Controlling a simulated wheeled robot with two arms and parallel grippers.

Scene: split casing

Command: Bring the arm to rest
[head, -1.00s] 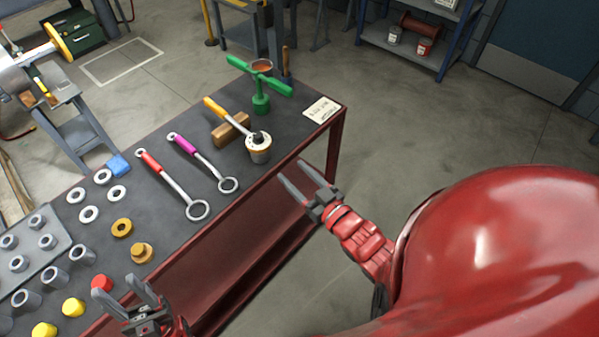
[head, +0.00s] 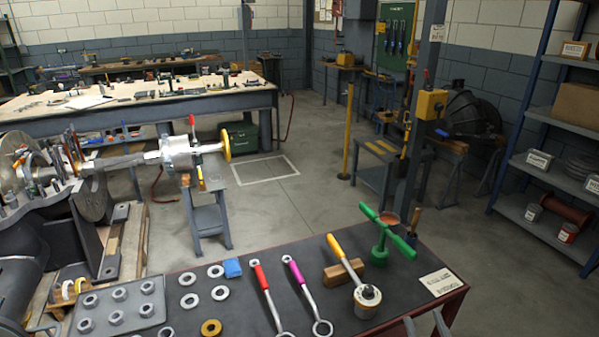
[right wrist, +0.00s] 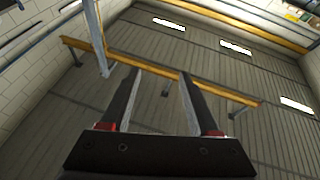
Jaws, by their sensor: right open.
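My right gripper (head: 425,325) shows only as two grey fingertips at the bottom edge of the head view, by the front right corner of the dark workbench (head: 245,322). In the right wrist view the right gripper (right wrist: 158,74) has its two fingers spread apart with nothing between them. It points up towards the ceiling and upper walls. The rest of the right arm is hidden below the head view. My left gripper is not in view.
The bench holds a red-handled wrench (head: 266,298), a purple-handled wrench (head: 306,299), a yellow-handled tool (head: 346,258), a green T-handled tool (head: 381,243), a card (head: 441,281) and a grey tray (head: 140,318). Open floor lies behind the bench. Blue shelving (head: 560,185) stands at the right.

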